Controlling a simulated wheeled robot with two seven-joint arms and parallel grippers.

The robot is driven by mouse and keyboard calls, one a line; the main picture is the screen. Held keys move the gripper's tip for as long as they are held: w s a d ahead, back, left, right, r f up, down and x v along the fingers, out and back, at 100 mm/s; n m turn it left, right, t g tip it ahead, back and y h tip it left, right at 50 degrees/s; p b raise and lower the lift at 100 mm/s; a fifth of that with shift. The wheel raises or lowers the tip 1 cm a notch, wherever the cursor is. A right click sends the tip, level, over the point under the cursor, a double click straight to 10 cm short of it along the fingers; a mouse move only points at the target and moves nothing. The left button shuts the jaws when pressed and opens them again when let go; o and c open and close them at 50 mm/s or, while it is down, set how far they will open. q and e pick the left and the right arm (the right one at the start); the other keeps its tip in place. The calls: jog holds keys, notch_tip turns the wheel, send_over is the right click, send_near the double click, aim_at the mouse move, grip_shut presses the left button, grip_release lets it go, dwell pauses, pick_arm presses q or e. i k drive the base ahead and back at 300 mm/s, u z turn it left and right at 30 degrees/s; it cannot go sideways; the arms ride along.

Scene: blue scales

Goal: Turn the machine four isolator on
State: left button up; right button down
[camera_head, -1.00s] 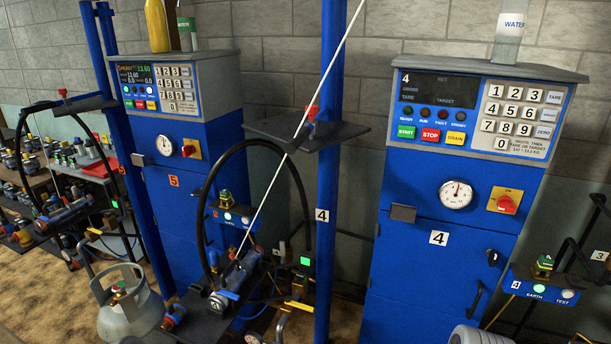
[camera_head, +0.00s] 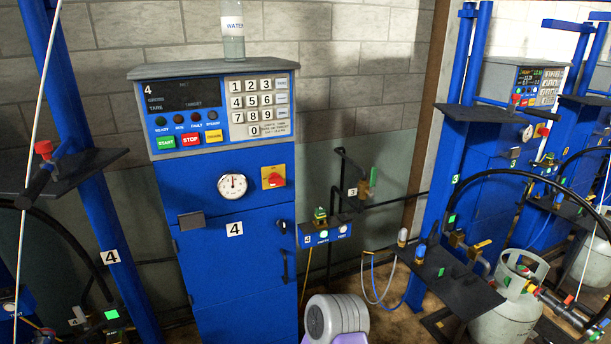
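The machine four cabinet (camera_head: 238,260) is blue, stands left of centre and carries a white "4" label on its door. Its isolator is a red rotary knob (camera_head: 276,181) on a yellow plate, right of the round gauge (camera_head: 232,186). The machine's display (camera_head: 185,95) is dark and shows no digits, and its indicator lamps look unlit. The exact angle of the knob is too small to tell. Neither of my grippers is in view.
A blue post with a black shelf (camera_head: 62,172) stands left of the cabinet. A small earth/test box (camera_head: 324,234) juts out on its right. A grey ribbed cylinder (camera_head: 336,318) is low in front. Another station with a gas cylinder (camera_head: 507,308) is at right.

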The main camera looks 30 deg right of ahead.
aim_at(275, 179)
jog(key=z, duration=0.9)
jog(key=k, duration=0.5)
jog(key=z, duration=2.1)
jog(key=i, duration=1)
jog(key=u, duration=2.6)
jog(key=i, duration=0.5)
jog(key=u, duration=0.05)
